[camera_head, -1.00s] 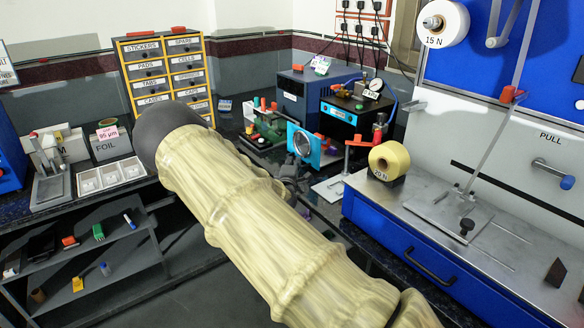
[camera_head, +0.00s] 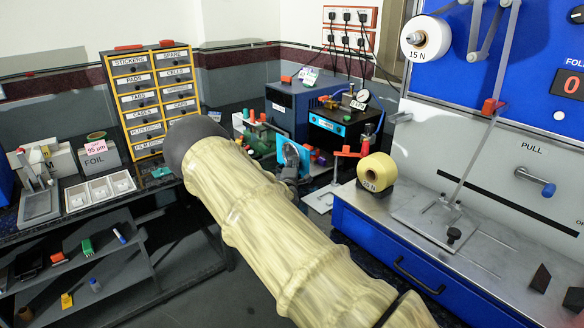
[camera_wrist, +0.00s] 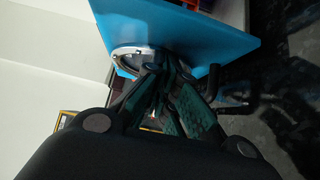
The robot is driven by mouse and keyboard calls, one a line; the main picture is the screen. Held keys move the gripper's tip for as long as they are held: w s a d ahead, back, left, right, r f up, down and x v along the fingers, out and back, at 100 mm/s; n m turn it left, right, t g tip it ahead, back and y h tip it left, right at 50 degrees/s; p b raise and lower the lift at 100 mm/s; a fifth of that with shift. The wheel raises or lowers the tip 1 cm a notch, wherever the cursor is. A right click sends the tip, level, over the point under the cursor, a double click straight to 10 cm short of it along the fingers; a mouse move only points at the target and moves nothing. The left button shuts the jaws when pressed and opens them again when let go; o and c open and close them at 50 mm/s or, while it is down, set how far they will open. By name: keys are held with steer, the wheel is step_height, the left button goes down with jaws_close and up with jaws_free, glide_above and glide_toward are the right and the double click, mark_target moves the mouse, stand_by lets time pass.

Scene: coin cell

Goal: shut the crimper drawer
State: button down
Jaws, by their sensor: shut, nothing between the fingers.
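A bright blue plate with a round metal-rimmed opening (camera_head: 293,158) stands upright in the middle of the head view; I cannot tell for sure whether it belongs to the crimper drawer. It fills the top of the wrist view (camera_wrist: 190,35). My gripper (camera_head: 289,172) is at the plate's lower part, partly hidden behind my pale sleeved arm. In the wrist view my gripper (camera_wrist: 158,85) has its fingers together and empty, close to the metal ring; contact is unclear. Behind stands a black box (camera_head: 337,130) with a dial gauge on top.
Green equipment (camera_head: 258,135) stands left of the plate. A red-topped stand (camera_head: 348,153) and a yellow roll (camera_head: 376,172) are at its right. A blue-fronted bench machine (camera_head: 400,255) fills the right side. A yellow label cabinet (camera_head: 150,95) is at the back left.

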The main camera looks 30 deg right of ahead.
steer(key=b, duration=0.3)
glide_above(311, 171)
steer(key=a, duration=0.1)
steer(key=shift+a+f, duration=0.1)
steer(key=shift+f, duration=0.1)
steer(key=shift+d+r, duration=0.2)
steer(key=shift+d, duration=0.45)
steer(key=shift+a, duration=0.1)
